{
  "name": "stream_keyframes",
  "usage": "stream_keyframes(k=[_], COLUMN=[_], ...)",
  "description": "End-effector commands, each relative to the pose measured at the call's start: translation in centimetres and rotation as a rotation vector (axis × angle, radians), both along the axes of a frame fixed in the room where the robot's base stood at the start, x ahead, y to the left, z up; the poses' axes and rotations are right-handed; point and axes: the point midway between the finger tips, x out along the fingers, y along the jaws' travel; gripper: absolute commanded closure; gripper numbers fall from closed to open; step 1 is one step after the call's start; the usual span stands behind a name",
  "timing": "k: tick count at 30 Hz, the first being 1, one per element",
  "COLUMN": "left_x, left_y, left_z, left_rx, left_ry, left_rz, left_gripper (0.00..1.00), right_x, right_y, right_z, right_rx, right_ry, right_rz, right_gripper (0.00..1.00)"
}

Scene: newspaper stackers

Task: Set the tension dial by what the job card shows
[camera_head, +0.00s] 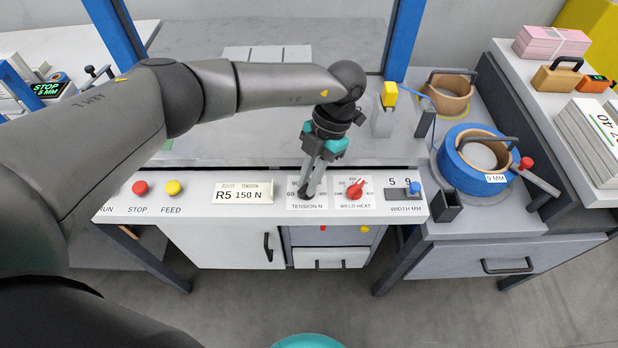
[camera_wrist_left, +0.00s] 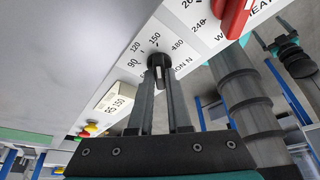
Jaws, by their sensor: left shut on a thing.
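The job card (camera_head: 243,193) on the console reads R5, 150 N. The tension dial is a small dark knob (camera_wrist_left: 158,62) on a white plate marked TENSION N. In the left wrist view, 90, 120, 150 and 180 show around it. My left gripper (camera_head: 306,190) points down at this dial and covers most of it in the head view. Its fingers are shut on the knob. The knob's white mark shows between the fingers, but I cannot tell which number it points to. A teal part at the bottom edge may belong to my right gripper; no fingers show there.
The red weld heat dial (camera_head: 356,188) sits just right of the tension dial. The width counter (camera_head: 403,192) is further right. Red stop (camera_head: 140,187) and yellow feed (camera_head: 173,187) buttons are at the left. A blue strap roll (camera_head: 475,157) stands on the right bench.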

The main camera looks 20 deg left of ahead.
Motion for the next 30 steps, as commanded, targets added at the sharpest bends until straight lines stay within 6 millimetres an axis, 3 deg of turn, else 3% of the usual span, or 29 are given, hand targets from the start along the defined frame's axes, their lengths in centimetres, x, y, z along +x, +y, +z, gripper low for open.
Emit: stream_keyframes(k=[5, 6, 14, 23, 30], left_x=[0.1, 0.0, 0.0, 0.1, 1.5], left_y=[0.0, 0.0, 0.0, -0.1, -0.8], left_z=[0.0, 0.0, 0.0, 0.3, 3.7], left_rx=[-0.001, -0.001, -0.001, -0.001, -0.002], left_ry=[-0.003, -0.003, -0.001, -0.001, -0.006], left_rz=[0.001, 0.001, 0.001, 0.002, 0.002], left_gripper=[1.0, 0.83, 0.54, 0.54, 0.54], right_x=[0.0, 0.0, 0.0, 0.0, 0.0], right_y=[0.0, 0.0, 0.0, -0.1, -0.1], right_z=[0.0, 0.0, 0.0, 0.0, 0.3], right_rx=[0.0, 0.0, -0.001, -0.001, -0.001], right_ry=[0.0, 0.0, 0.0, 0.0, 0.0], right_rz=[0.0, 0.0, 0.0, 0.0, 0.0], right_gripper=[0.0, 0.0, 0.0, 0.0, 0.0])
